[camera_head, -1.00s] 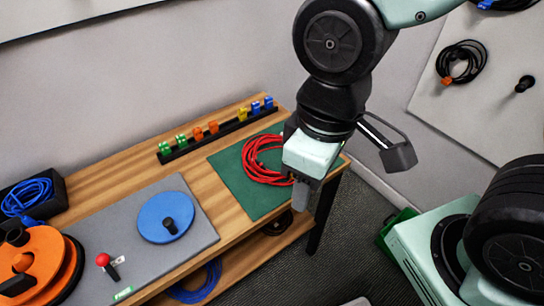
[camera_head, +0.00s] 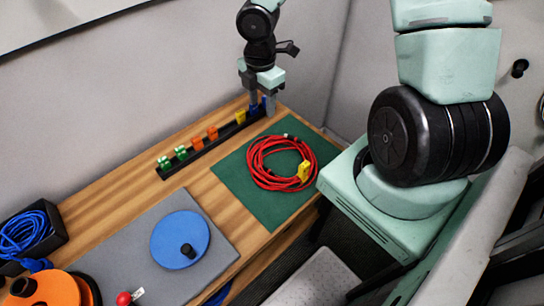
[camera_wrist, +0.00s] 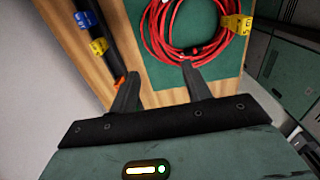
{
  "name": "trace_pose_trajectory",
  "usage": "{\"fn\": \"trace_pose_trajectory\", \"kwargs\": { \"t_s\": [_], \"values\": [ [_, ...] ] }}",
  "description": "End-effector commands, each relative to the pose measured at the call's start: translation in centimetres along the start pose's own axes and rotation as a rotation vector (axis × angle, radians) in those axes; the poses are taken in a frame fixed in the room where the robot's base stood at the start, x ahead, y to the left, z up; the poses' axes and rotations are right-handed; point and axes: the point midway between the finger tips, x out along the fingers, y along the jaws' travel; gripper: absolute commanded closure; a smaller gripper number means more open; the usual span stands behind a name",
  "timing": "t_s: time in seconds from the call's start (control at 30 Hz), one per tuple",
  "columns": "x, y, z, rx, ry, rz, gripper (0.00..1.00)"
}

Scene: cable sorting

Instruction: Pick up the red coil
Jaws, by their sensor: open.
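The red coil (camera_head: 262,176) lies flat on the green mat (camera_head: 232,172) at the right end of the wooden table. A yellow clip (camera_head: 304,170) is on its right side. My gripper (camera_head: 262,112) is open and points down at the back of the table, behind the coil and beside the blue end of the clip rack. In the wrist view, the open fingers (camera_wrist: 161,72) have nothing between them. There the red coil (camera_wrist: 158,40) shows beyond the fingertips, cut off by the top edge, with its yellow clip (camera_wrist: 236,24) at right.
A black rack (camera_head: 198,150) of green, orange, yellow and blue clips runs along the table's back. A blue disc (camera_head: 180,240) sits on a grey mat (camera_head: 125,225). Blue cable (camera_head: 22,232) lies in a black box at left. An orange reel (camera_head: 45,291) is at front left.

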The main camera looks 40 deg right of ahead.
Motion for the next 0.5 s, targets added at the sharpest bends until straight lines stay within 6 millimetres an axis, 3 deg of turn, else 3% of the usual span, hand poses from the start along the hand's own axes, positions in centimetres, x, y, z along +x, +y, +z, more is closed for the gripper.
{"fn": "trace_pose_trajectory", "kwargs": {
  "t_s": [0.3,0.5],
  "values": [
    [7.0,-0.1,-0.1,-0.001,0.001,-0.005,0.52],
    [10.3,0.0,-0.1,0.001,0.0,-0.002,0.52]
  ]
}}
